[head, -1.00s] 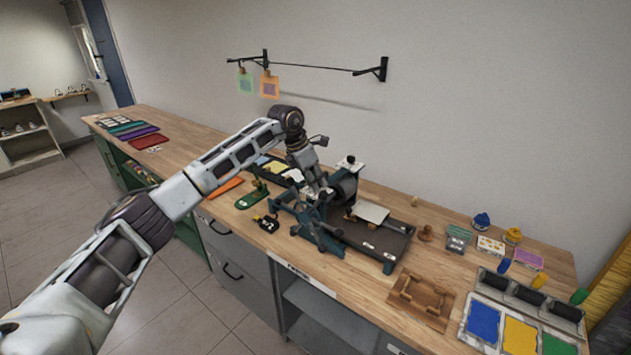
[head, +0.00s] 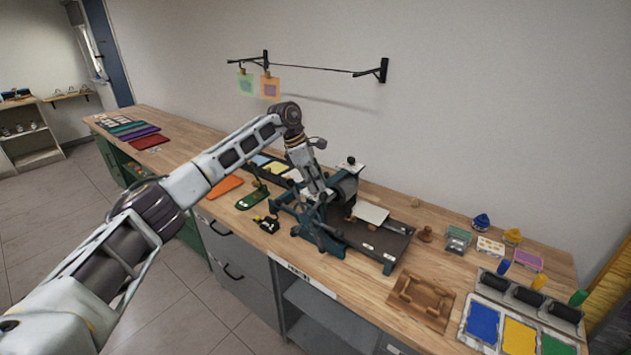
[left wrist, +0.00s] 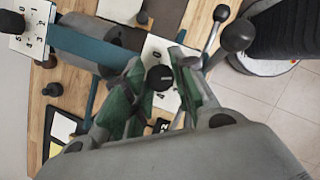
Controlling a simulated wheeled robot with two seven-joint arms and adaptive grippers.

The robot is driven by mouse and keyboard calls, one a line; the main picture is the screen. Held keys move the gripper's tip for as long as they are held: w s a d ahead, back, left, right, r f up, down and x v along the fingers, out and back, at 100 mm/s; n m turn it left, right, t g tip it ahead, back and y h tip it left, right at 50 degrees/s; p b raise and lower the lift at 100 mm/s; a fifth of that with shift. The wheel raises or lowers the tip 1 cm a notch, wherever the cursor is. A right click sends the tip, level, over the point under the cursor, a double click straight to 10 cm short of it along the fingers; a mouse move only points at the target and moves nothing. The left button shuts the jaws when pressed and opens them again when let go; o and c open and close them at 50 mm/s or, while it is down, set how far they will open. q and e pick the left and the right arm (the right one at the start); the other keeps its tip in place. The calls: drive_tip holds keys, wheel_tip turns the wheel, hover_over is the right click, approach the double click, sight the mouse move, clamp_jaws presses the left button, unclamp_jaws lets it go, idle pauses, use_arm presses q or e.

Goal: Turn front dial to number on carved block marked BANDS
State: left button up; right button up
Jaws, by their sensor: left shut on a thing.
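The teal printing press (head: 322,237) stands on the wooden bench. My left gripper (head: 322,198) reaches down over its near side. In the left wrist view, my left gripper's green-padded fingers (left wrist: 155,88) close around the black knob (left wrist: 160,77) of the front dial, above a white number plate (left wrist: 158,50). Most of that plate's numbers are hidden by the fingers. A second white number plate (left wrist: 30,40) with a black knob shows at upper left; it also shows at the back of the press (head: 350,168). I cannot read BANDS on any block. My right gripper is out of view.
A brown wooden carved piece (head: 422,300) lies right of the press. Ink trays (head: 483,321) and rollers sit farther right. A green tool (head: 252,199) and a small black item (head: 267,224) lie to the left. Black ball-ended levers (left wrist: 237,35) stand close beside the fingers.

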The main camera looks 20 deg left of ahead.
use_arm(q)
drive_tip(key=shift+r, duration=0.1)
idle(0.3)
drive_tip(key=o, duration=1)
drive_tip(key=shift+v, duration=5.95)
